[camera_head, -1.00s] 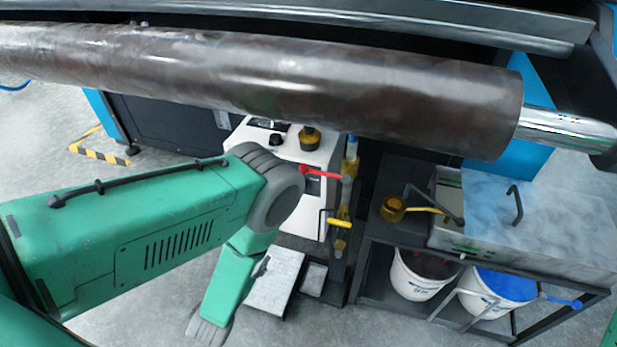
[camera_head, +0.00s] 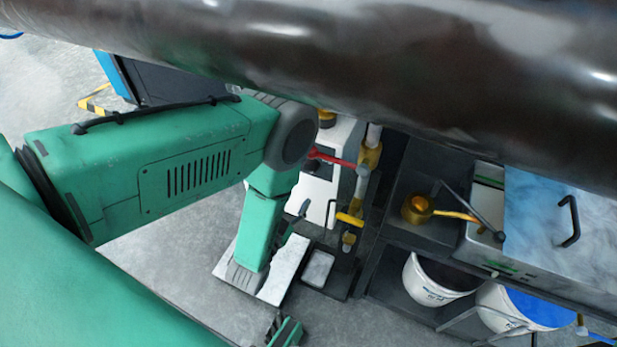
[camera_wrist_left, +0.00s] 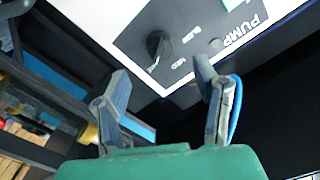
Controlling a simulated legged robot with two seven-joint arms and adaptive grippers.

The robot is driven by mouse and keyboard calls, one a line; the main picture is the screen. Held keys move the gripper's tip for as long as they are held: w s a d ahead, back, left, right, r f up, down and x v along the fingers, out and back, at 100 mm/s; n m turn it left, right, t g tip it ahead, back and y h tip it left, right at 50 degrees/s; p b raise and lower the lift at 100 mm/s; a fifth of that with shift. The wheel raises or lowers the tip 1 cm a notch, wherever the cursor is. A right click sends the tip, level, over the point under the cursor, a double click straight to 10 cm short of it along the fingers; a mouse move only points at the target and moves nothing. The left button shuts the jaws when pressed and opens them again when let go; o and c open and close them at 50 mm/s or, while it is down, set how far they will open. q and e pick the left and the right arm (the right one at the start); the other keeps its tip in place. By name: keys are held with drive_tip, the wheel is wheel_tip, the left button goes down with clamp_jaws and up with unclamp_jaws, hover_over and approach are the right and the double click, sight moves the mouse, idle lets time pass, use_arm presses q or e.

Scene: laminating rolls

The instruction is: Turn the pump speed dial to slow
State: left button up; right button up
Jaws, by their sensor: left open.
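The pump speed dial (camera_wrist_left: 158,46) is a dark knob on a grey panel marked PUMP (camera_wrist_left: 190,35), seen in the left wrist view. Small labels stand beside it, too blurred to read, so I cannot tell its setting. My left gripper (camera_wrist_left: 162,68) is open and empty; its two fingers reach towards the panel, with the dial between them in the picture but beyond their tips. In the head view my left gripper (camera_head: 298,218) is small and partly hidden by my arm, in front of the white pump cabinet (camera_head: 320,193).
A large dark roll (camera_head: 390,65) spans the top of the head view. A red lever (camera_head: 332,158) and a yellow-handled valve (camera_head: 349,219) are beside the cabinet. A rack at right holds white buckets (camera_head: 433,281) and a brass pot (camera_head: 417,208). Grey floor is open at left.

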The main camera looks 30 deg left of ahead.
sight(309, 170)
use_arm(q)
drive_tip(key=w+b, duration=0.2)
drive_tip(key=w, duration=0.6)
drive_tip(key=shift+w+r+b, duration=0.1)
drive_tip(key=shift+w+b, duration=0.1)
drive_tip(key=shift+b, duration=0.15)
drive_tip(key=shift+w+a, duration=0.15)
drive_tip(key=shift+w, duration=0.15)
drive_tip(key=c, duration=1.1)
